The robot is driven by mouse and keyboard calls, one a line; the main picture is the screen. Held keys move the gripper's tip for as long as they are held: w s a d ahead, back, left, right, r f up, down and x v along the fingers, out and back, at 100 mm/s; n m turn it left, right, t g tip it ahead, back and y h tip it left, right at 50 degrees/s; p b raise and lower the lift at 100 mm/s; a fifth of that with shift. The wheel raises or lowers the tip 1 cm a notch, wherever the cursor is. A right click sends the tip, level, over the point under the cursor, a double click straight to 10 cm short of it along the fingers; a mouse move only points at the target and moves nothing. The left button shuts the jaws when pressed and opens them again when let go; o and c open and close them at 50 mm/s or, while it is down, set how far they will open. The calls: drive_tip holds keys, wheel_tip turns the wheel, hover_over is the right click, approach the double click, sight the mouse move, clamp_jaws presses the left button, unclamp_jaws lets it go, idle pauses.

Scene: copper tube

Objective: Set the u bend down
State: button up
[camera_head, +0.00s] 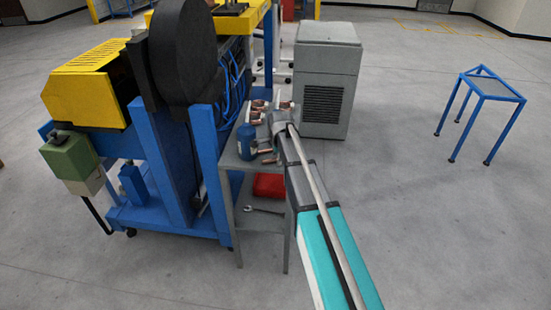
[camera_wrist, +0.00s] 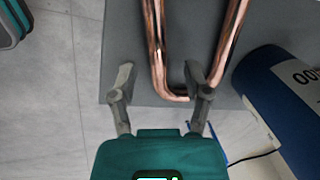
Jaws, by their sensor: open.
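The copper u bend (camera_wrist: 157,48) is over the grey table top (camera_wrist: 125,45) in the wrist view, with its curved end toward me and its two legs running away. It appears to lie on the table. My gripper (camera_wrist: 160,72) is open. Its left finger is left of the u bend, apart from it. Its right finger is at the inside of the bend, so the left leg lies between the fingers. Whether the right finger touches copper I cannot tell. In the head view my arm hides the gripper, and I cannot single out this u bend.
A blue cylinder with a white label (camera_wrist: 285,100) stands or lies close to the right of the u bend; it also shows in the head view (camera_head: 246,141). Several copper pieces (camera_head: 257,104) are on the table. A grey cabinet (camera_head: 325,80) stands behind, a blue machine (camera_head: 172,165) at left.

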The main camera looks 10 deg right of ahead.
idle(0.6)
clamp_jaws()
